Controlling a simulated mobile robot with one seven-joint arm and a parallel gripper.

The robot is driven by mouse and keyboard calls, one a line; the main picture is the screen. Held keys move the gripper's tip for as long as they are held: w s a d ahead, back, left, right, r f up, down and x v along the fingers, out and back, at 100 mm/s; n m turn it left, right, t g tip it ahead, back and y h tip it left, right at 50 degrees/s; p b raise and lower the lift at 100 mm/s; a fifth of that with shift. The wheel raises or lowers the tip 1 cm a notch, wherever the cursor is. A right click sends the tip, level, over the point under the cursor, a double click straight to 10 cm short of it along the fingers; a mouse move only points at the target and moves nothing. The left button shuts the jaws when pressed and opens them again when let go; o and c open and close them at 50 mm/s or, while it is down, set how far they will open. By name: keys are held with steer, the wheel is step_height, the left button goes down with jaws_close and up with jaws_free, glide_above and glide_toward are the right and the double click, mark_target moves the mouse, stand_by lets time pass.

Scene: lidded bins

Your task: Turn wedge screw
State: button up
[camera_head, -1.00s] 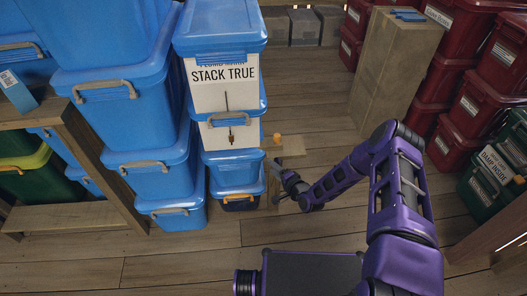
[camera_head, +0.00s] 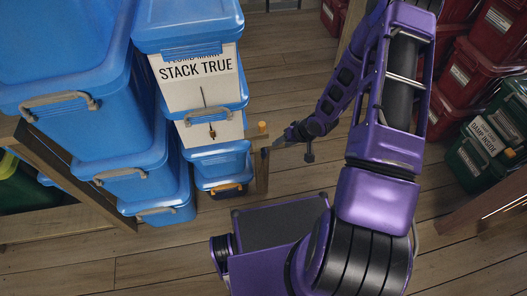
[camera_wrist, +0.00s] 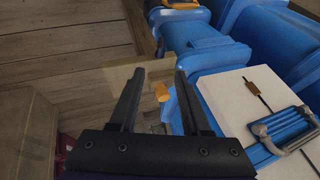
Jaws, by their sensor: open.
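The wedge screw appears to be the small orange knob (camera_head: 262,127) at the top of a wooden post (camera_head: 262,170), right beside the blue bin stack. In the wrist view the orange knob (camera_wrist: 162,91) shows between my two fingers, nearer the right one. My gripper (camera_head: 276,146) is open and empty, just right of and below the knob in the head view. In the wrist view my gripper (camera_wrist: 160,72) has its fingers spread apart. I cannot tell whether either finger touches the knob.
A white panel (camera_head: 200,82) marked STACK TRUE, with a plumb bob (camera_head: 212,131), fronts the blue stack. A low bin (camera_head: 222,188) has a yellow latch. More blue bins (camera_head: 95,130) stand left. Red bins (camera_head: 483,80) and a green bin (camera_head: 480,155) stand right.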

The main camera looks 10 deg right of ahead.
mark_target(267, 152)
steer(key=b+x, duration=0.3)
steer(key=x, duration=1.2)
steer(key=shift+f, duration=0.1)
steer(key=shift+c, duration=0.3)
jaws_close()
